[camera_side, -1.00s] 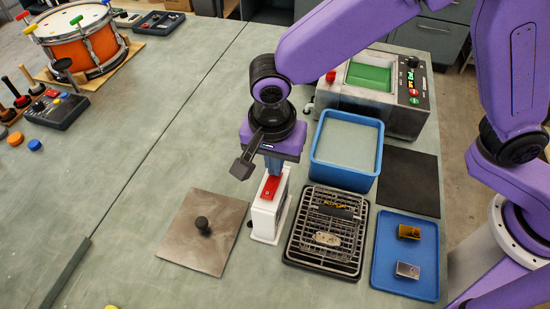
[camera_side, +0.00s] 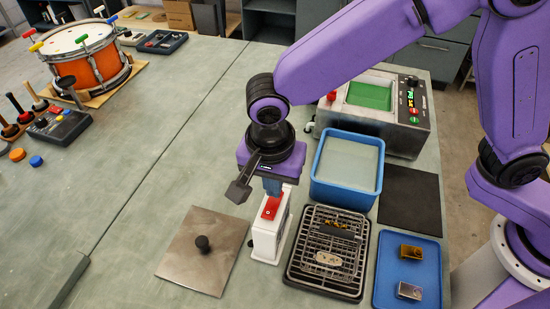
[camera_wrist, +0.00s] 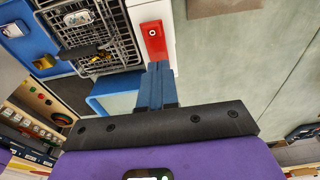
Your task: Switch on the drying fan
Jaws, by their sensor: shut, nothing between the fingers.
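The drying fan is probably the white upright box (camera_side: 269,238) beside the wire rack, with a red rocker switch (camera_side: 271,207) on its top. The switch also shows in the wrist view (camera_wrist: 154,42), with a small round mark near its far end.
A wire rack on a black tray (camera_side: 293,260) stands right of the fan, holding small parts. A blue bin (camera_side: 316,180) is behind it, and a blue tray (camera_side: 381,290) is at right. A metal plate with a black knob (camera_side: 185,262) lies left.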

